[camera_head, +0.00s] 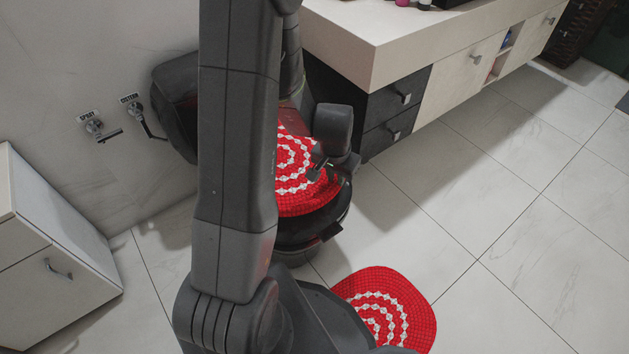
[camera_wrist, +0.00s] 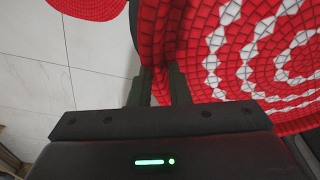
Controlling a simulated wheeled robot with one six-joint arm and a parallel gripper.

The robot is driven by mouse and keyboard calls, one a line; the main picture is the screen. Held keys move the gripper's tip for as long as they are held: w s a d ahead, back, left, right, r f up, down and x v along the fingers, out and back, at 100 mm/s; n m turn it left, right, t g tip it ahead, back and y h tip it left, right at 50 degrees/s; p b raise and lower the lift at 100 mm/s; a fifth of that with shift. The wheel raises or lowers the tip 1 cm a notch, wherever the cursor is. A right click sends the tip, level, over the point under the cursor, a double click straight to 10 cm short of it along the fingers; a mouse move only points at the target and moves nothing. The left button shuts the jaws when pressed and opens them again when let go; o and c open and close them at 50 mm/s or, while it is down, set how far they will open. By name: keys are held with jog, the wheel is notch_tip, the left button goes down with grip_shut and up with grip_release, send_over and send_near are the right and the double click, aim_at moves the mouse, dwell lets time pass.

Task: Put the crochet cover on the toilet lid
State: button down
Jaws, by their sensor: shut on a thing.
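The red crochet cover (camera_head: 300,185) with white rings lies over the top of the dark toilet (camera_head: 305,237), partly hidden behind my arm. The lid beneath it is mostly hidden, so I cannot tell how fully it is covered. My gripper (camera_head: 318,168) is at the cover's right side. In the wrist view my gripper (camera_wrist: 160,80) is shut on the edge of the cover (camera_wrist: 205,50), with red fabric between the fingers. The cover's ringed face spreads to the right there.
A similar red and white mat (camera_head: 392,298) lies on the floor in front of the toilet. A vanity (camera_head: 400,40) with dark drawers stands behind right, close to my wrist. A white cabinet (camera_head: 60,255) is at left. The tiled floor at right is clear.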

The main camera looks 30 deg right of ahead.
jog(key=shift+f+b, duration=0.85)
jog(key=shift+f, duration=2.45)
jog(key=c, duration=1.4)
grip_release()
jog(key=shift+o, duration=0.2)
jog(key=r+p, duration=0.1)
jog(key=r, duration=0.3)
jog(key=a+r+p, duration=0.1)
jog(key=r, duration=0.3)
jog(key=s+r+p, duration=0.1)
jog(key=r, duration=0.3)
jog(key=shift+a+r+p, duration=0.1)
jog(key=shift+a+p, duration=0.2)
jog(key=shift+p, duration=0.05)
